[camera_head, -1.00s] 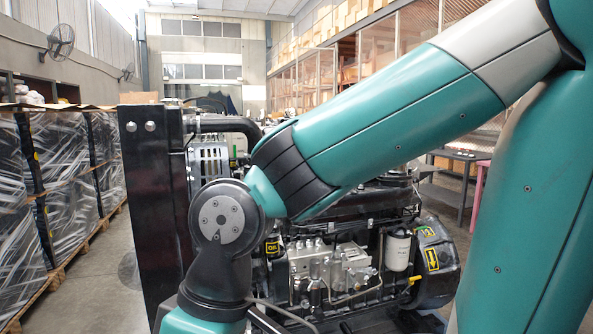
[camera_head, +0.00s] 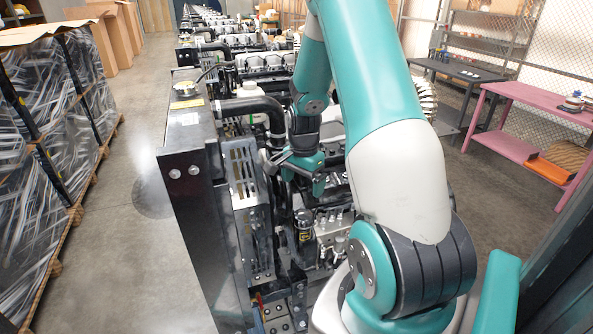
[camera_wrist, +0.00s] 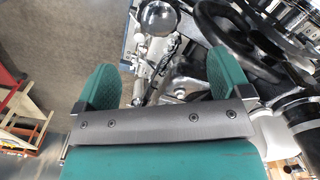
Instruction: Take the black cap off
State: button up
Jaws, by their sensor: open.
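My gripper (camera_head: 303,180) is over the near diesel engine, its fingers pointing down beside the thick black hose (camera_head: 252,106). In the wrist view my gripper (camera_wrist: 165,85) is open, with its two green fingers wide apart and nothing between them. Below and beyond the fingers lie metal engine parts and a shiny round metal part (camera_wrist: 158,18). I cannot pick out the black cap for certain in either view; my arm hides part of the engine.
A black radiator frame (camera_head: 190,130) stands left of the engine. A black cylinder (camera_head: 304,222) with a label sits below my gripper. Large black pulley-like parts (camera_wrist: 268,38) lie right of the fingers in the wrist view.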

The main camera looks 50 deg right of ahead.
aim_at(303, 213)
notch_tip(303, 213, down, 3)
jog(key=shift+d+f+b, duration=0.1)
jog(key=shift+d+b, duration=0.05)
jog(key=shift+b, duration=1.1)
notch_tip(303, 213, down, 8)
jog(key=b, duration=0.5)
jog(key=shift+r+b, duration=0.2)
jog(key=shift+b, duration=0.15)
jog(key=c, duration=1.3)
